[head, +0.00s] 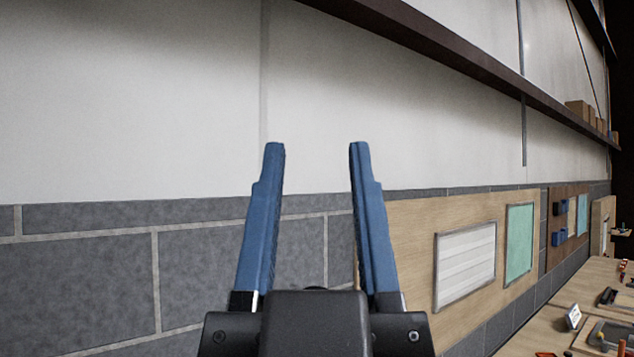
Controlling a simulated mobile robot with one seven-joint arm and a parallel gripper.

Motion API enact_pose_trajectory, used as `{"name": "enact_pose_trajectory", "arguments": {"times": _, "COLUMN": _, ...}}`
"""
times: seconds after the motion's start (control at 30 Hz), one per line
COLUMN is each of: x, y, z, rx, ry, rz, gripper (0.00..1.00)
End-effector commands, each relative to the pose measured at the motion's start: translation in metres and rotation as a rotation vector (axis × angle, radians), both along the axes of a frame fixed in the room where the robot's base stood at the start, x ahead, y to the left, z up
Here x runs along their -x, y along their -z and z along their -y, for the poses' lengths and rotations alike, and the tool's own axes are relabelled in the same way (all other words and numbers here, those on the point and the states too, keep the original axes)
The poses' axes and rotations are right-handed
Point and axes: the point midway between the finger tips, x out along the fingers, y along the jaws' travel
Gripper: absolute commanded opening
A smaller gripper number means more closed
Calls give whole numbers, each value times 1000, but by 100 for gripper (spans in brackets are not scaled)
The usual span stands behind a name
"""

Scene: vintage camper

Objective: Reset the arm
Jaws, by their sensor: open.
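My gripper (317,150) is in the lower middle of the head view, with its two blue fingers pointing up. The fingers stand apart with a wide gap and nothing between them. Through the gap I see the white upper wall and a strip of grey block wall. The dark gripper body fills the bottom centre and hides what is behind it.
A wall of grey blocks (75,275) is behind my gripper, with a wooden board (410,235) to the right. A long workbench (535,330) with small items runs along the right. A dark shelf (450,55) crosses the upper right. No obstacle shows around the fingers.

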Motion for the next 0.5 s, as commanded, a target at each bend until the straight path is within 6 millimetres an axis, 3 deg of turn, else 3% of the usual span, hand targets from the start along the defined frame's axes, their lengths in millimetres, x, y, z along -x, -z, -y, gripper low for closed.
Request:
{"name": "enact_pose_trajectory", "arguments": {"times": 0.27, "x": -1, "y": 1, "z": 0, "rx": -1, "ry": 1, "rz": -2, "gripper": 49}}
{"name": "enact_pose_trajectory", "arguments": {"times": 0.5, "x": -1, "y": 39, "z": 0, "rx": -1, "ry": -3, "rz": -3, "gripper": 49}}
